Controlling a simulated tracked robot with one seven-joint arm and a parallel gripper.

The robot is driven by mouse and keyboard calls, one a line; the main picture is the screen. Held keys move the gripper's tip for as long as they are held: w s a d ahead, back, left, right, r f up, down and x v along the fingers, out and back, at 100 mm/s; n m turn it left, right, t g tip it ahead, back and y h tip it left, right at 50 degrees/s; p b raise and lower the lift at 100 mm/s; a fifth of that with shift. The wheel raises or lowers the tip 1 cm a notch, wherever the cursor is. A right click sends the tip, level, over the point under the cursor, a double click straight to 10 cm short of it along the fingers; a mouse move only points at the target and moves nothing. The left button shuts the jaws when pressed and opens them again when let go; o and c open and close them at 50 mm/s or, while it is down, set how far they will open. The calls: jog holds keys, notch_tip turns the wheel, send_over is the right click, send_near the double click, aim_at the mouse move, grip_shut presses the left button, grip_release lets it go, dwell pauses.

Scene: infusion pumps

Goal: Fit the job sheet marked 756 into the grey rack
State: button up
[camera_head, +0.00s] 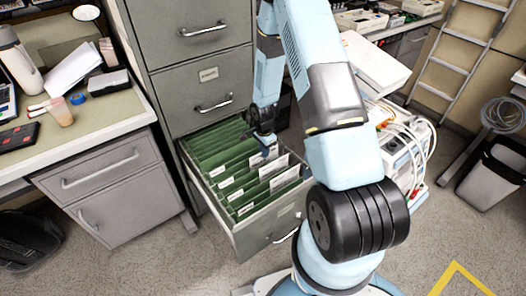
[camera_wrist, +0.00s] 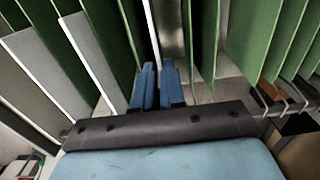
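An open grey cabinet drawer (camera_head: 270,228) holds green hanging folders (camera_head: 215,150) with several white sheets standing among them, such as one sheet (camera_head: 273,165). The marks on the sheets are too small to read, so I cannot tell which is 756. My gripper (camera_head: 264,137) points down at the drawer's right rear part. In the wrist view, its blue fingers (camera_wrist: 158,70) are nearly together. The white edge of a thin sheet (camera_wrist: 150,25) runs in between them. Other white sheets (camera_wrist: 92,60) stand to the left. No separate grey rack is clearly identifiable.
The grey cabinet (camera_head: 205,85) rises behind the drawer. A desk (camera_head: 95,125) with a cup and papers is at the left. A white device with cables (camera_head: 405,150) stands close right of the drawer. A bin (camera_head: 492,175) stands far right. Floor in front is clear.

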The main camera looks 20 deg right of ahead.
grip_shut()
jog(key=shift+r, duration=0.1)
notch_tip(320, 180, up, 10)
dwell(1.2)
